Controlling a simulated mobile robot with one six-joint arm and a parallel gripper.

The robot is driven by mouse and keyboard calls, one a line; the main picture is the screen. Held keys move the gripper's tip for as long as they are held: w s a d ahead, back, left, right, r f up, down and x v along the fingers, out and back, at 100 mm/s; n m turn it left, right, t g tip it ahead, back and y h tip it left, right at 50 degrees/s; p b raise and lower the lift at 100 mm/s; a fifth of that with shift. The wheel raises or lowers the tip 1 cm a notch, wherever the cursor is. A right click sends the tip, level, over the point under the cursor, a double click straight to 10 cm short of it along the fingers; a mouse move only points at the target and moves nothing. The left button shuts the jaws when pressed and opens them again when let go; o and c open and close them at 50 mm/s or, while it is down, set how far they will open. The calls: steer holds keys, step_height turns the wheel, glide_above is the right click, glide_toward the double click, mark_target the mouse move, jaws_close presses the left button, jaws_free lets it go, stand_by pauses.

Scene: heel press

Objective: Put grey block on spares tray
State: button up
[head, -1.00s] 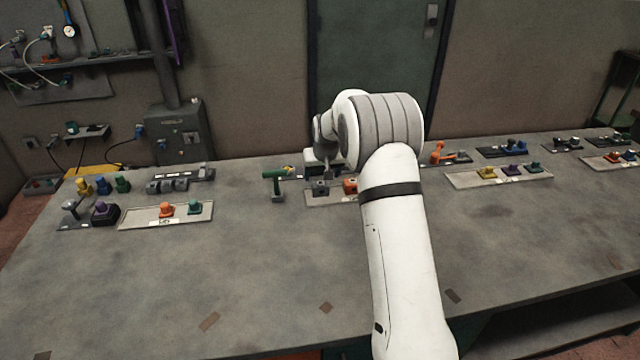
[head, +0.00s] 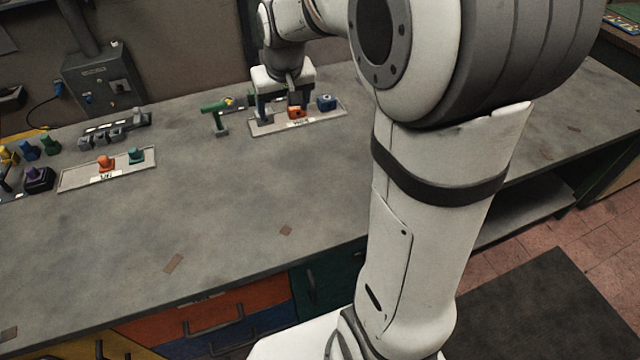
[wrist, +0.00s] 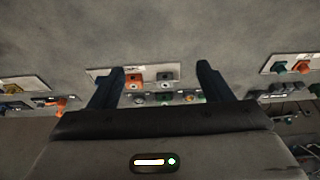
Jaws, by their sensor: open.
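A grey block (wrist: 165,79) stands on a pale labelled tray (head: 257,129) beside an orange block (head: 296,112); both also show between my fingers in the wrist view. In the head view my finger mostly hides the grey block. My gripper (head: 278,112) is open and empty above that tray; its two spread fingers show in the wrist view (wrist: 161,68). A blue block (head: 326,102) stands at the tray's right end. Another pale tray (head: 75,184) lies to the left with an orange and a teal block. I cannot read surely which tray is the spares tray.
A green tool-like piece (head: 216,115) stands just left of the tray under my gripper. A dark rack of grey pieces (head: 100,137) sits further left at the back. The front of the bench (head: 200,220) is clear.

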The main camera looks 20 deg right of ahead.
steer(key=s+f+g, duration=0.1)
steer(key=s+f, duration=0.1)
steer(key=s, duration=2)
steer(key=shift+s+a, duration=0.15)
steer(key=shift+a, duration=0.1)
